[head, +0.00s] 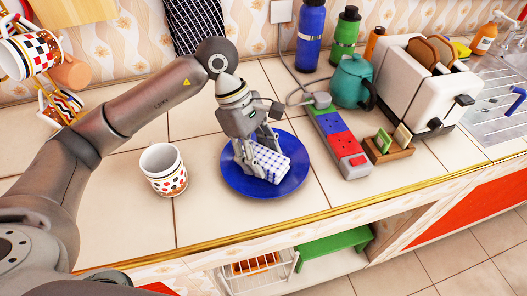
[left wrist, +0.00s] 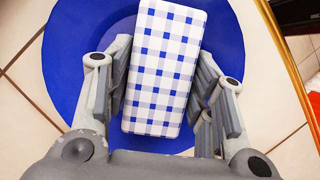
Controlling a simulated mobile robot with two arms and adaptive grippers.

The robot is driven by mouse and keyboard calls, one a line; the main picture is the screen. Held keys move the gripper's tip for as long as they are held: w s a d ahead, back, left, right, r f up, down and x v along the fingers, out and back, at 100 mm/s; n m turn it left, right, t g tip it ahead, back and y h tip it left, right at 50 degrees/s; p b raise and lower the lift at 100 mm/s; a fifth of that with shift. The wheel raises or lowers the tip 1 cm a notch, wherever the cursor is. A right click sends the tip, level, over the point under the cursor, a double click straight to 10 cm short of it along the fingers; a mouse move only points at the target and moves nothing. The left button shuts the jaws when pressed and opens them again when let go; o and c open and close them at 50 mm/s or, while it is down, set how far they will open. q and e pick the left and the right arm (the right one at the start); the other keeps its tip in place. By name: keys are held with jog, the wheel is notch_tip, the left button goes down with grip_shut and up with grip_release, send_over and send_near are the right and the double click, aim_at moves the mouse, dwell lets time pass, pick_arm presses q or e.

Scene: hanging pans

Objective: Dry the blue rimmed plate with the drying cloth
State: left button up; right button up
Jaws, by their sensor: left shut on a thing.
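The blue plate (head: 299,162) lies flat on the tiled counter and also shows in the left wrist view (left wrist: 65,75). Its rim and face look the same deep blue. The drying cloth (head: 271,163) is a white block-like folded cloth with blue checks, lying over the middle of the plate. It fills the centre of the left wrist view (left wrist: 161,65). My left gripper (head: 256,158) points down over the plate, shut on the cloth, with a finger along each long side. The cloth hides part of the plate. My right gripper is not in view.
A patterned mug (head: 163,170) stands left of the plate. A power strip (head: 338,144) lies close on the right, with a sponge holder (head: 389,147), teal kettle (head: 352,82) and toaster (head: 420,85) beyond. Bottles stand behind. The counter's gold front edge (head: 330,211) is near.

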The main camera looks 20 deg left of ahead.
pick_arm(q)
jog(key=shift+w+d+f+b, duration=0.1)
jog(key=shift+w+f+b, duration=0.2)
jog(key=shift+w+b, duration=0.15)
jog(key=shift+w+d+r, duration=0.1)
jog(key=shift+w+r, duration=0.05)
jog(key=shift+w, duration=0.25)
jog(key=shift+w+d+r, duration=0.1)
jog(key=shift+w+r, duration=0.05)
jog(key=shift+w, duration=0.25)
jog(key=shift+s+f+b, duration=0.15)
jog(key=shift+s+b, duration=0.1)
jog(key=shift+b, duration=0.2)
jog(key=shift+s+a+f, duration=0.15)
jog(key=shift+s+a, duration=0.1)
jog(key=shift+s, duration=0.2)
jog(key=shift+s+a+r+b, duration=0.1)
jog(key=shift+s+b, duration=0.15)
jog(key=shift+s, duration=0.15)
jog(key=shift+s+a+r+b, duration=0.1)
jog(key=shift+s+b, duration=0.1)
jog(key=shift+s, duration=0.15)
jog(key=shift+w+d+f+b, duration=0.1)
jog(key=shift+w+d+b, duration=0.1)
jog(key=shift+w, duration=0.2)
jog(key=shift+w+d+f+b, duration=0.1)
jog(key=shift+w+b, duration=0.1)
jog(key=shift+w, duration=0.15)
jog(key=shift+r, duration=0.15)
